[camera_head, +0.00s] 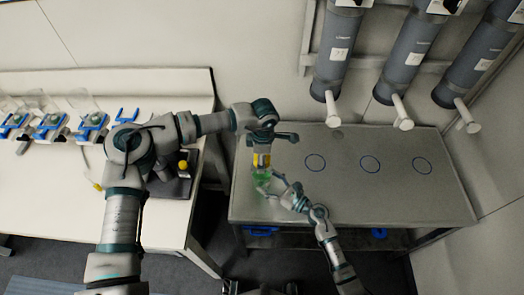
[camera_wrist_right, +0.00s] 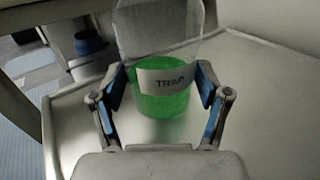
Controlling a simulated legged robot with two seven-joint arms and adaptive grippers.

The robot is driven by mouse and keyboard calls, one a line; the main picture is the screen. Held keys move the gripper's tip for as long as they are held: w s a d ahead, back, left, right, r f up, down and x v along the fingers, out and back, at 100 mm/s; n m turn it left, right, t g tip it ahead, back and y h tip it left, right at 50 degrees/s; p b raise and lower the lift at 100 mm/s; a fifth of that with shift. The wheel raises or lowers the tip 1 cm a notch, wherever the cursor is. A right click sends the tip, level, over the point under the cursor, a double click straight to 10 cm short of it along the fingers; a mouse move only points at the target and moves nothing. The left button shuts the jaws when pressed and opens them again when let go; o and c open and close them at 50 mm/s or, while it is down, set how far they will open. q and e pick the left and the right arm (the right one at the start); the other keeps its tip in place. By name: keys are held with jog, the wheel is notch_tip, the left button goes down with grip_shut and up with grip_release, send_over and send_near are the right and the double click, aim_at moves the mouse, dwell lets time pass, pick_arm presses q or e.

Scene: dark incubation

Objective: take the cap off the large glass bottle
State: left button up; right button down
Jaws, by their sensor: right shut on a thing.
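The large glass bottle (camera_head: 262,181) holds green liquid and stands at the left part of the grey metal table. In the right wrist view the bottle (camera_wrist_right: 165,92) is clear, with a white "TRAP" label; its top is out of that frame. My right gripper (camera_wrist_right: 160,88) is shut on it, with a finger on each side at label height; it also shows in the head view (camera_head: 272,184). My left gripper (camera_head: 262,150) is directly above the bottle. A yellow part (camera_head: 262,160) shows there; I cannot tell whether it is the cap, or whether the fingers grip it.
The metal table (camera_head: 400,205) has several blue rings marked on it, with free room to the right. Grey cylinders (camera_head: 410,60) with white spouts hang on the wall behind. A white bench (camera_head: 170,220) with small apparatus stands on the left.

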pick_arm(q)
jog(key=shift+f, duration=0.2)
pick_arm(e)
jog(key=shift+f, duration=0.15)
pick_arm(q)
jog(key=c, duration=1.2)
jog(key=shift+n, duration=1)
jog(key=shift+s+r, duration=0.1)
jog(key=shift+r, duration=0.05)
jog(key=shift+r, duration=0.2)
jog(key=shift+r, duration=0.9)
